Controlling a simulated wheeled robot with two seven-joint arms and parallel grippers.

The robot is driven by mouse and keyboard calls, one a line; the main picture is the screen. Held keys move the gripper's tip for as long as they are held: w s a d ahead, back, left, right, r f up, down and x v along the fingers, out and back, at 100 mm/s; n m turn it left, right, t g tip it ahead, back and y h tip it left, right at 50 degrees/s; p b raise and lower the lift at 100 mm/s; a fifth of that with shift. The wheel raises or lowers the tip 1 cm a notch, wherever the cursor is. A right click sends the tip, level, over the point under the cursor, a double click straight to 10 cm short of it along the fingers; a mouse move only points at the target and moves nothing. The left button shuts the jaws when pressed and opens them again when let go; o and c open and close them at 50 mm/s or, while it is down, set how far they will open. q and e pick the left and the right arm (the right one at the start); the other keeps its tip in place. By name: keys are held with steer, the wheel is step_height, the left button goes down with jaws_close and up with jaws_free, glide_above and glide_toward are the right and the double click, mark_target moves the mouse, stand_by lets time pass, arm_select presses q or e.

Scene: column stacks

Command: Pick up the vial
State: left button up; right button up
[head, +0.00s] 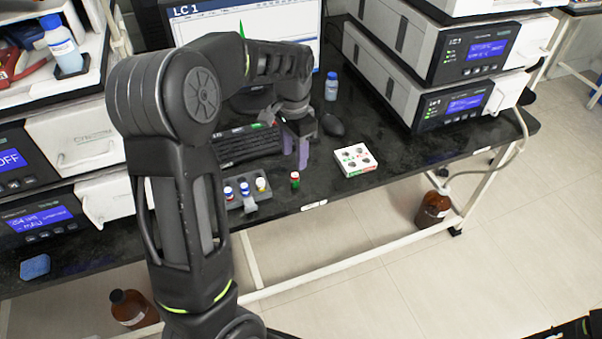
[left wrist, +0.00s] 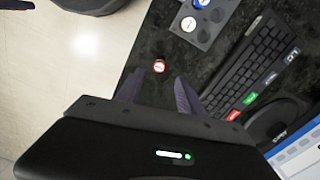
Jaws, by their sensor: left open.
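A small vial (head: 295,180) with a red cap and green body stands upright on the black bench near its front edge. Its red cap also shows in the left wrist view (left wrist: 159,66), just beyond the gap between my fingers. My left gripper (head: 297,158) is open and empty, fingers pointing down, above and a little behind the vial in the head view. In the left wrist view its two purple-grey fingers (left wrist: 157,88) stand apart on either side of the line to the vial.
A grey rack (head: 250,205) with blue- and yellow-capped vials stands left of the vial. A white box (head: 356,160) with round items lies to the right. A keyboard (head: 245,145), mouse (head: 332,125) and monitor are behind. Stacked instruments (head: 440,75) stand at right.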

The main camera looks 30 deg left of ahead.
mark_target(296, 174)
arm_select(q)
steer(key=shift+s, duration=0.15)
steer(key=shift+f, duration=1.3)
steer(key=shift+w+d+f+p, duration=0.15)
steer(key=shift+f+p, duration=0.3)
steer(key=shift+f, duration=2.15)
steer(key=shift+c, duration=0.2)
jaws_close()
